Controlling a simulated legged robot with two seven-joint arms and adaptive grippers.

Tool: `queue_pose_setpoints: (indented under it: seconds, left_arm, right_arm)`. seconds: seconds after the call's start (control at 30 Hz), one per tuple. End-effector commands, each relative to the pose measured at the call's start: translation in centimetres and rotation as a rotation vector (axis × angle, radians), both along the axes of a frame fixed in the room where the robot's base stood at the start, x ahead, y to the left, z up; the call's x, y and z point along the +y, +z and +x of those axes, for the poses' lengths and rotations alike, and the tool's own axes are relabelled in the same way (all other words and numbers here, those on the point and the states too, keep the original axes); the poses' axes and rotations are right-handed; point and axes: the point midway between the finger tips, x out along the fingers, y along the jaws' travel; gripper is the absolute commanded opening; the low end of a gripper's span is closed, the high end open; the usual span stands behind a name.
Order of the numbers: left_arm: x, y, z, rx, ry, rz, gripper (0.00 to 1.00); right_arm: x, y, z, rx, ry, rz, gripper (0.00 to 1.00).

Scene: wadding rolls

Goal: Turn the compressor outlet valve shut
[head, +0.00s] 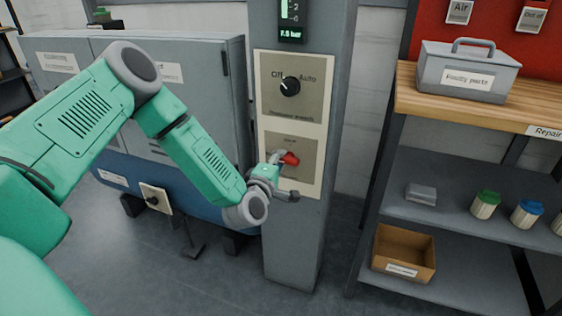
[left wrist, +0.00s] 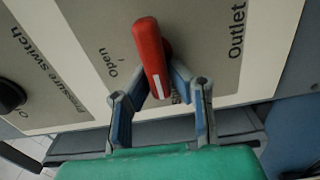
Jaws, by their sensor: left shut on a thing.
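The red valve lever (head: 290,158) is on the lower beige plate (head: 310,150) of the grey column. In the left wrist view the lever (left wrist: 150,50) runs nearly up and down the picture, its white-striped end lying between the fingers. That end points at a label starting with "S", mostly hidden by the fingers. The word "Open" (left wrist: 110,62) shows left of the lever and "Outlet" (left wrist: 236,30) to its right. My left gripper (head: 279,160) is shut on the lever's striped end; its fingers also show in the left wrist view (left wrist: 164,84). My right gripper is not in view.
The pressure switch knob (head: 290,87) sits above the valve, at "Off". A grey cabinet (head: 185,85) and blue tank (head: 190,200) with another plate (head: 155,199) stand left. A shelf (head: 455,184) with a toolbox (head: 467,75), jars and a box (head: 403,252) stands right.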

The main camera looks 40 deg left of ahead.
Motion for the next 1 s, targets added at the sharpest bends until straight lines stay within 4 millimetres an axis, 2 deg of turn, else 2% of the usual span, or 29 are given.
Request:
queue_pose_setpoints:
  seconds: [0.03,0.63,0.67,0.7,1.0]
  left_arm:
    - [0.19,-0.62,-0.29,0.01,0.003,-0.012,0.0]
    - [0.16,-0.83,-0.4,0.008,0.003,-0.045,0.0]
    - [0.15,-0.84,-0.4,0.008,0.003,-0.045,0.26]
    - [0.15,-0.84,-0.4,0.008,0.002,-0.045,0.36]
    - [0.05,-0.42,-0.24,-0.002,0.001,-0.044,0.36]
  right_arm:
    - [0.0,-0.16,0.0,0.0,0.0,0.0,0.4]
    - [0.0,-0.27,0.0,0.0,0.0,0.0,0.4]
    - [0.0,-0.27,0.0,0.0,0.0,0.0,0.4]
    - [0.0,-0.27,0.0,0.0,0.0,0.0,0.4]
    - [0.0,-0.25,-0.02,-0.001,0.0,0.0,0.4]
